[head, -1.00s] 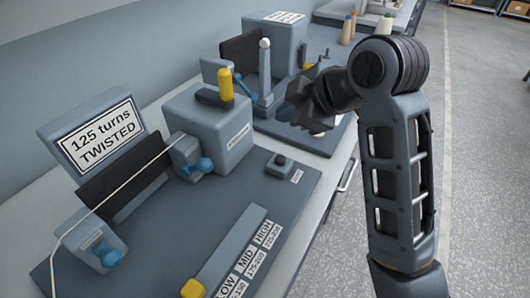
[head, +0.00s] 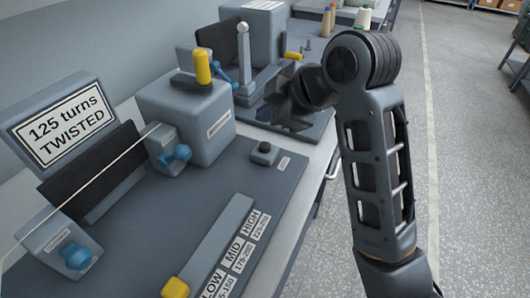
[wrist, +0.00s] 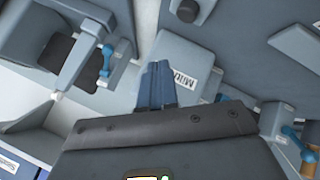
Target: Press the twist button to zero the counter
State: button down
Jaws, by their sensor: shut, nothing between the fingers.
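The twist button is a small dark knob (head: 264,147) on a low grey block, near the right edge of the dark bench plate, with a small white label beside it. The counter display (head: 66,124) at the left reads "125 turns TWISTED". My gripper (head: 285,112) is a dark shape beyond the button in the head view, over the far machine's plate. Its fingertips are hard to make out there. In the wrist view the fingers (wrist: 158,84) are together and empty, over a grey labelled box. A dark round part on grey at that view's top edge cannot be surely identified.
A grey box with a yellow-handled lever (head: 203,67) stands left of the button. Blue knobs (head: 176,156) and a thread lie further left. A LOW/MID/HIGH slider with a yellow knob (head: 175,287) is in front. A far machine (head: 245,62) stands behind.

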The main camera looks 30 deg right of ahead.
aim_at(268, 148)
jog(key=shift+f+b, duration=1.05)
jog(key=shift+f, duration=1.15)
jog(key=shift+f, duration=0.15)
jog(key=shift+f, duration=0.25)
jog(key=shift+f, duration=0.5)
dwell(1.1)
jog(key=shift+r, duration=0.1)
jog(key=shift+r+p, duration=0.85)
jog(key=shift+p, duration=0.05)
notch_tip(268, 148, up, 5)
jog(key=p, duration=0.5)
